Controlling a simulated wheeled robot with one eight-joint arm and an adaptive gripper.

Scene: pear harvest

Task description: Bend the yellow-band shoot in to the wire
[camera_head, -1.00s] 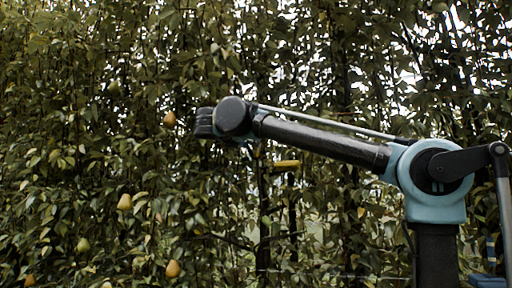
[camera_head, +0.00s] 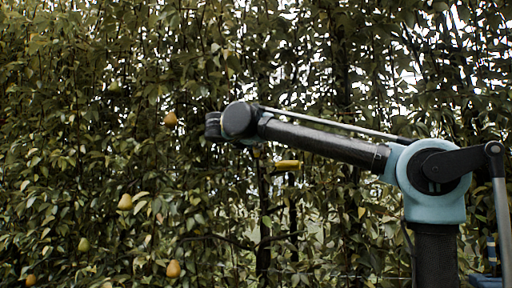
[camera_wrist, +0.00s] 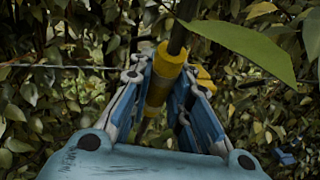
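In the wrist view, the yellow-band shoot (camera_wrist: 178,36) is a dark stem running up and slightly right between my fingers. Its yellow band (camera_wrist: 162,77) sits between the two blue finger pads of my gripper (camera_wrist: 166,88), which look closed around it. The wire (camera_wrist: 65,66) crosses the left side as a thin, nearly level line and passes out of sight behind my left finger. I cannot tell the gap between shoot and wire. In the head view, my gripper's fingers and the shoot are hidden behind my wrist and leaves.
A second yellow piece (camera_wrist: 204,78) shows behind my right finger. A large leaf (camera_wrist: 240,45) hangs over the upper right. Pears (camera_head: 125,201) hang in dense foliage at the left, one pear (camera_head: 170,119) near my wrist.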

